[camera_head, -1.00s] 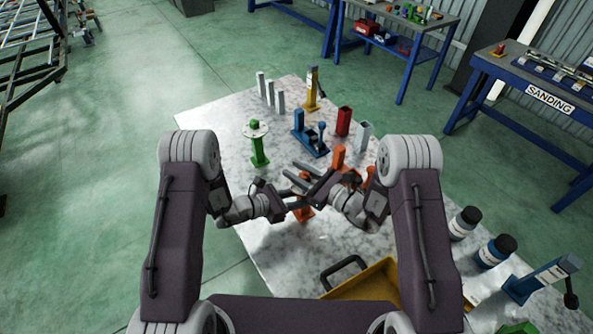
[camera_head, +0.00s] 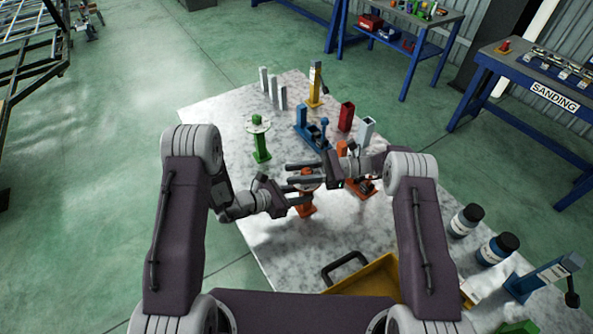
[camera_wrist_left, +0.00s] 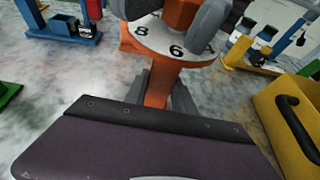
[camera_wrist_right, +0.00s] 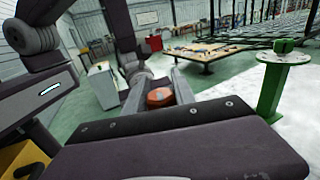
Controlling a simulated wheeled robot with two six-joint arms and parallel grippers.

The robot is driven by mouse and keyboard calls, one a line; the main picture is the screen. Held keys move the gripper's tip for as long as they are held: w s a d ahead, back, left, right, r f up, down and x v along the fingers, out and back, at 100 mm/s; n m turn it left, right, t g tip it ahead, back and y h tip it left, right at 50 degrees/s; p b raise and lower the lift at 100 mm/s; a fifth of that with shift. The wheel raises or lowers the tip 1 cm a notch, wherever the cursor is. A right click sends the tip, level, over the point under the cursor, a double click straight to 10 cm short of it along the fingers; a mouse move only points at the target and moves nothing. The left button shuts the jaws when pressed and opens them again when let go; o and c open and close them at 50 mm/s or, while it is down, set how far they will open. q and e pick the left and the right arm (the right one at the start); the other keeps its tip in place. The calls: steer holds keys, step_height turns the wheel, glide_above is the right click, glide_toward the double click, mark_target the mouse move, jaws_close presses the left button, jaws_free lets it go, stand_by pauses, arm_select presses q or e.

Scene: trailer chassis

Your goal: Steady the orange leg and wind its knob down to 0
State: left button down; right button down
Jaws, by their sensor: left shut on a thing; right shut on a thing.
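The orange leg (camera_head: 306,207) stands upright on the marble-topped table, with a pale numbered dial and an orange knob on top. My left gripper (camera_head: 304,196) is shut on its post below the dial, and in the left wrist view the post (camera_wrist_left: 160,86) is between the fingers. In that view the dial (camera_wrist_left: 172,45) shows 8 and 6; its pointer reading cannot be told. My right gripper (camera_head: 300,174) is shut on the knob (camera_wrist_right: 160,96), its fingers on either side. The right fingers hide part of the knob in the left wrist view.
A green leg with a dial (camera_head: 259,138) stands behind to the left. A blue fixture (camera_head: 311,131), another orange piece (camera_head: 363,187) and a red block (camera_head: 346,117) are behind to the right. A yellow tray (camera_head: 372,279) lies at the front right. The table's left front is bare.

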arm_select(q)
steer(key=shift+f, duration=0.1)
arm_select(e)
steer(key=shift+s+r+n+g+h, duration=0.15)
steer(key=shift+n+g+h, duration=0.1)
steer(key=shift+n+g, duration=0.45)
steer(key=shift+s+n+g+h, duration=0.1)
steer(key=shift+n+g+h, duration=0.25)
steer(key=shift+g, duration=0.65)
steer(key=shift+s+n+g, duration=0.1)
steer(key=shift+n+g, duration=0.15)
steer(key=shift+g, duration=0.05)
arm_select(q)
steer(key=shift+s, duration=0.1)
arm_select(e)
steer(key=c, duration=1)
jaws_free()
step_height(320, 180, up, 10)
arm_select(q)
steer(key=c, duration=0.8)
jaws_free()
steer(key=shift+o, duration=0.2)
